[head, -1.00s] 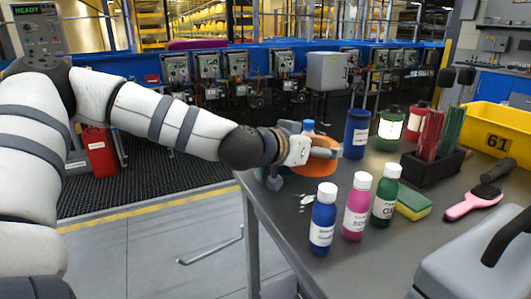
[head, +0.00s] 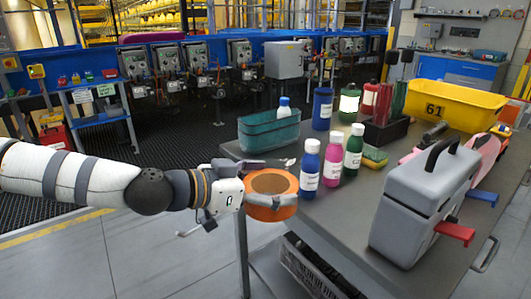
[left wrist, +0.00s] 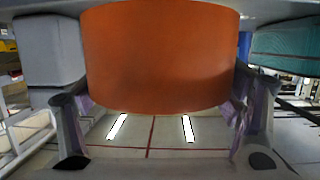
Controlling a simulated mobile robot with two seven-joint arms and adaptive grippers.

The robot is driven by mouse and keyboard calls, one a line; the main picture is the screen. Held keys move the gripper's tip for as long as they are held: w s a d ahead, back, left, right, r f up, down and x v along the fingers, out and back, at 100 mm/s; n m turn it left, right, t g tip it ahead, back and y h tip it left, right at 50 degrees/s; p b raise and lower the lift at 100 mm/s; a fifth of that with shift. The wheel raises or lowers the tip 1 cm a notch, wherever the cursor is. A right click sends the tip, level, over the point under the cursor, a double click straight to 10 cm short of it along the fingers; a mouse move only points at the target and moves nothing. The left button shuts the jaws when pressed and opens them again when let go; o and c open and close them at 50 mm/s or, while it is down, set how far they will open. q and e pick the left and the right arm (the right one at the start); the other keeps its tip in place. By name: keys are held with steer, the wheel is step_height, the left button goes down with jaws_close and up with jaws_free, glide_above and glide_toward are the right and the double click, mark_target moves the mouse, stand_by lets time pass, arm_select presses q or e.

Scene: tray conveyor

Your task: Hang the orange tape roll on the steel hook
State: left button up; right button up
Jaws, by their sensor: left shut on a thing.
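The orange tape roll (head: 270,212) is a wide ring with a brown inner core. It is held with its opening facing up, at the near left corner of the table in the head view. My left gripper (head: 266,202) is shut on it, coming from the left. In the left wrist view the roll (left wrist: 160,60) fills the upper middle, with a finger of the left gripper (left wrist: 162,110) on each side. I cannot make out the steel hook in either view. My right gripper is not in view.
The grey table (head: 335,220) carries a teal bin (head: 268,132), several bottles, a yellow bin (head: 447,103) and a grey toolbox (head: 425,205). The blue (head: 309,170) and pink (head: 333,160) bottles stand just right of the roll. Floor is open at left.

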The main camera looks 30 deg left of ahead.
arm_select(q)
steer(key=s+d+f+m+g+h, duration=0.4)
steer(key=s+d+f+m+h, duration=0.1)
steer(key=s, duration=0.4)
step_height(320, 180, down, 2)
steer(key=d+m, duration=0.1)
steer(key=d, duration=0.1)
steer(key=shift+s+d+g+h, duration=0.35)
steer(key=shift+s+g+h, duration=0.05)
